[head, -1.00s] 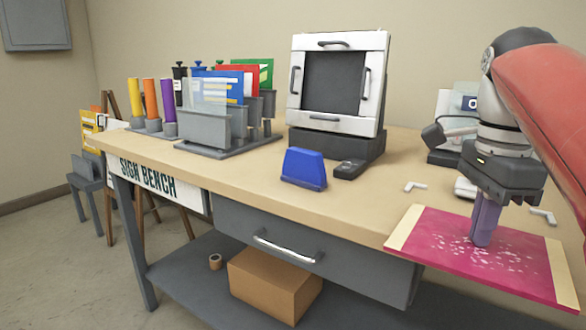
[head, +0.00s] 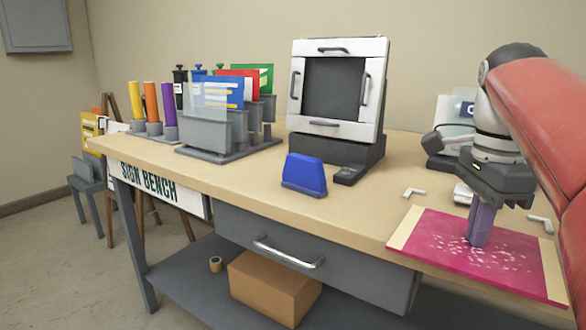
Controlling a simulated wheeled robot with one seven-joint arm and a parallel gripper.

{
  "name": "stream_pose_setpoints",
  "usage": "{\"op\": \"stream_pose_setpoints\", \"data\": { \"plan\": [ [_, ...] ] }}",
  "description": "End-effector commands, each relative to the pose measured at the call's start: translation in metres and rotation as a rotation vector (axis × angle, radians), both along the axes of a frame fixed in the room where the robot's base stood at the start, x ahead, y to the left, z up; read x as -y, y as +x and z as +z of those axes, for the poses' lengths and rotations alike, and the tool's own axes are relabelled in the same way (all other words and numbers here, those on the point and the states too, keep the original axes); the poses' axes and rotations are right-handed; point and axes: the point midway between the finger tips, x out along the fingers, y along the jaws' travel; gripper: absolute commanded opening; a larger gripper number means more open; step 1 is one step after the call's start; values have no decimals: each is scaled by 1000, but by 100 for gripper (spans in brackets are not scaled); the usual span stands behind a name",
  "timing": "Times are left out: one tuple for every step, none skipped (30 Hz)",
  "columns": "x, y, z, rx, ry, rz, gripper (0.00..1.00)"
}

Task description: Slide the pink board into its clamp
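The pink board (head: 430,245) has pale strips on its left and right edges and white specks on top. It lies roughly flat at the right front of the bench and seems to stick out past the front edge. My gripper (head: 480,240) points down over its middle. A purple upright piece under the gripper body reaches the board; I cannot tell whether it is my fingers or something held. No finger gap shows. Small white L-shaped pieces lie behind the board, one at left (head: 413,193) and one at right (head: 541,223). I cannot make out which thing is the clamp.
A blue block (head: 304,175) and a dark small device (head: 350,174) stand mid-bench. A white-framed machine (head: 338,125) stands behind them. A grey rack (head: 207,134) holds upright sheets at left.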

Motion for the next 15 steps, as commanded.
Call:
{"op": "stream_pose_setpoints", "data": {
  "plan": [
    [1, 2, -1, -3, 0, -1, 0],
    [1, 3, -1, -3, 0, -1, 0],
    [2, 4, -1, -4, 0, -2, 0],
    [2, 5, -1, -4, 0, -2, 0],
    [3, 5, -1, -4, 0, -2, 0],
    [3, 6, -1, -4, 0, -2, 0],
    [4, 7, -1, -4, 0, -2, 0],
    [4, 8, -1, -3, 0, -2, 0],
    [5, 9, -1, -3, 0, -2, 0],
    [5, 10, -1, -3, 0, -2, 0],
    [6, 11, -1, -3, 0, -1, 0],
    [6, 12, -1, -3, 0, -1, 0],
    [7, 13, -1, -3, 0, -1, 0],
    [7, 14, -1, -3, 0, -1, 0],
    [7, 15, -1, -3, 0, -1, 0]
  ]
}}
